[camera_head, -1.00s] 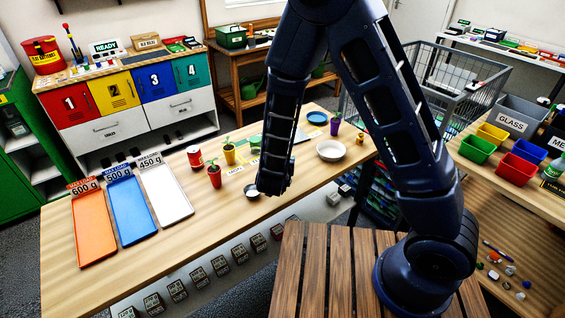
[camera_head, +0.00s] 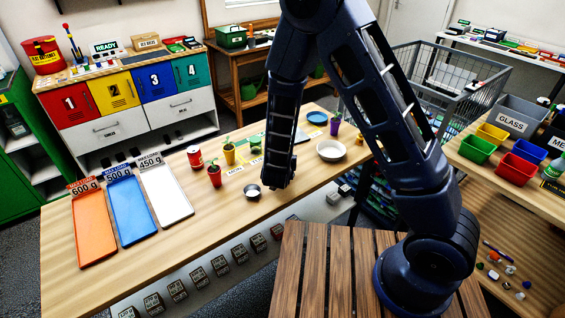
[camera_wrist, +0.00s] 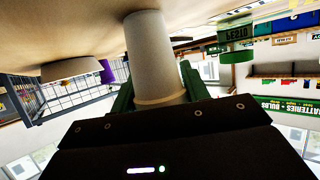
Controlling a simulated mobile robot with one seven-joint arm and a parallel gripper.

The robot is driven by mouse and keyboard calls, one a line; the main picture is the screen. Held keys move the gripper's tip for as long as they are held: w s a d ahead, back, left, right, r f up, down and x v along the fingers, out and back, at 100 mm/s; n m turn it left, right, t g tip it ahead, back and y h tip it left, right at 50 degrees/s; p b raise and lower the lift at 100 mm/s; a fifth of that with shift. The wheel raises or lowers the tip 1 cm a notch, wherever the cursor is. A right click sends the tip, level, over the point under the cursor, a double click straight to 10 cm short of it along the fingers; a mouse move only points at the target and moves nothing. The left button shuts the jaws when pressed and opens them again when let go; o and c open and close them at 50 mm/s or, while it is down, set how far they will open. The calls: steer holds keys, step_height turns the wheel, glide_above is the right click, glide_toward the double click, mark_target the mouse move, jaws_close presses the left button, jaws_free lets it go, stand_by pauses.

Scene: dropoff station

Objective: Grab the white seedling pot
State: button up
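The white seedling pot (camera_wrist: 150,55) shows in the wrist view, between the two green fingers of my gripper (camera_wrist: 158,85). Its wider rim is close to my palm and its narrow end points to the table surface at the top of this upside-down view. A finger lies close along each side of it; I cannot tell whether both press on it. In the head view my gripper (camera_head: 277,183) points down over the table, and the arm hides the white pot there.
On the wooden table (camera_head: 215,215) near my gripper are a small metal bowl (camera_head: 253,191), a red pot (camera_head: 214,175), a yellow pot (camera_head: 229,153), a purple pot (camera_head: 335,123) and a white bowl (camera_head: 331,150). Coloured trays (camera_head: 128,208) lie at the left.

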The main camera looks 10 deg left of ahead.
steer(key=shift+c, duration=0.7)
